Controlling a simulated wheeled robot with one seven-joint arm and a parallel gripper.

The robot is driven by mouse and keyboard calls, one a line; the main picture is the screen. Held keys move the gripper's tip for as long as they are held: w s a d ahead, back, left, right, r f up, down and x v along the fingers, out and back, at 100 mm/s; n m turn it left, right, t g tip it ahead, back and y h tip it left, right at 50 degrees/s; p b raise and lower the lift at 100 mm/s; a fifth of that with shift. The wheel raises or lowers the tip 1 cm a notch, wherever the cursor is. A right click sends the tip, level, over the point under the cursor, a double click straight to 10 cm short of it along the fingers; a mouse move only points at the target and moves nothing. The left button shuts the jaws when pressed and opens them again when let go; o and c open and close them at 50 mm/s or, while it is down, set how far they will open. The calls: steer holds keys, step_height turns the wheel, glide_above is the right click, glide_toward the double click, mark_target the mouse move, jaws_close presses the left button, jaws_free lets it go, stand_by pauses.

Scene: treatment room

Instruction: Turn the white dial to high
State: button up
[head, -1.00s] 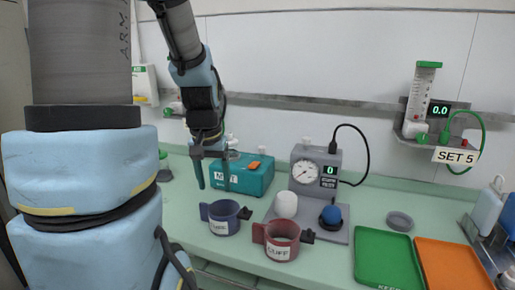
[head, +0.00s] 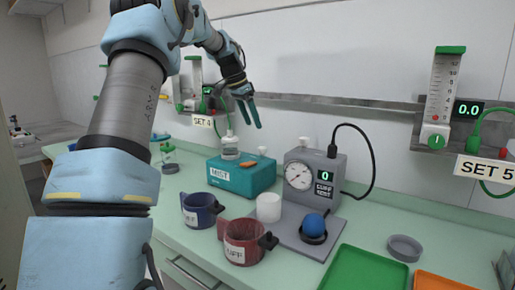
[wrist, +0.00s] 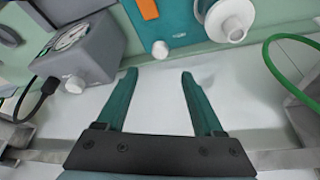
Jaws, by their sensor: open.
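The teal mist box (head: 226,178) stands on the counter with an orange part on top. It has a small white knob (head: 262,151) near its back edge, also in the wrist view (wrist: 160,49). The grey cuff tester (head: 330,172) beside it has another white knob (head: 305,141) on top, also in the wrist view (wrist: 74,85). I cannot tell which is the dial or read a setting. My gripper (head: 252,124) is open and empty, above and behind the mist box near the wall rail. In the wrist view its fingers (wrist: 158,73) point toward the box knob, apart from it.
A blue cuff cup (head: 202,212), red cuff cup (head: 242,243) and white cylinder (head: 268,207) stand in front. A black cable (head: 371,170) loops right of the tester. Flow meters hang on the rail (head: 340,106).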

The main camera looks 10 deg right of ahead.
mark_target(262, 147)
steer(key=p+x, duration=0.2)
steer(key=x, duration=0.8)
steer(key=shift+f, duration=0.1)
jaws_close()
